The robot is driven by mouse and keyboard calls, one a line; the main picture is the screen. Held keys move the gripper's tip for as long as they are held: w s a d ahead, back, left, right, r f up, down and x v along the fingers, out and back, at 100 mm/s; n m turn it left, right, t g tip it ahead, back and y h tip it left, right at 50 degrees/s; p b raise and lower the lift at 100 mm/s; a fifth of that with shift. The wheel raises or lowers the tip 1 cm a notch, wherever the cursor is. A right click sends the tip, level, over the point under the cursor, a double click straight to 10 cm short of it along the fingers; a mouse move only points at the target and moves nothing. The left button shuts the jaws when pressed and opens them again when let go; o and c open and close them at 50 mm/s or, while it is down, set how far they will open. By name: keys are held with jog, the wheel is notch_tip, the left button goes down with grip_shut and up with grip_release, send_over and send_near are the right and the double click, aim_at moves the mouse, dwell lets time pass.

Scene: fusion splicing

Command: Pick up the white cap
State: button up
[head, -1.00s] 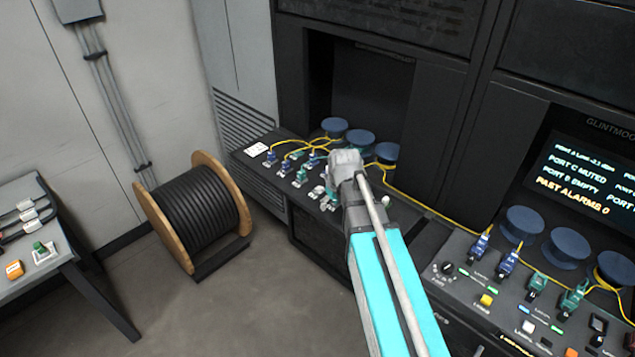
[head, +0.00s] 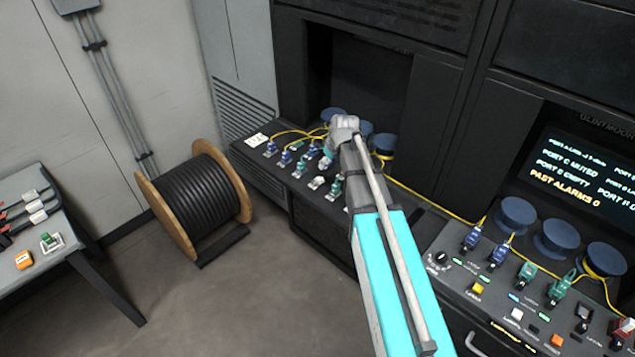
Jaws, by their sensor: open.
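A small whitish piece (head: 317,183) sits near the front edge of the left console, in front of the row of connectors. It looks like the white cap, but it is too small to be sure. My gripper (head: 328,160) is over the left console, just above and beyond this piece. It is open, and no held object shows. My wrist and arm hide part of the console and most of the fingers.
Blue and green connectors (head: 300,168) with yellow cables crowd the left console, with blue spools (head: 383,145) behind. The right console (head: 460,290) holds more connectors and buttons. A cable reel (head: 200,205) stands on the floor; a side table (head: 70,250) is at left.

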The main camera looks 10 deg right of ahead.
jog(key=b, duration=0.7)
send_over(320, 179)
jog(key=s, duration=0.2)
jog(key=shift+s+d+f, duration=0.1)
jog(key=shift+d+f, duration=0.05)
jog(key=shift+f, duration=1.1)
jog(key=shift+s+d+f, duration=0.1)
jog(key=shift+d+f, duration=0.05)
jog(key=shift+f, duration=1.1)
jog(key=shift+d+f, duration=0.15)
jog(key=shift+f, duration=1.1)
jog(key=shift+f, duration=0.1)
jog(key=shift+b+x, duration=2.45)
jog(key=shift+x, duration=0.1)
jog(key=shift+a, duration=0.1)
jog(key=c, duration=0.8)
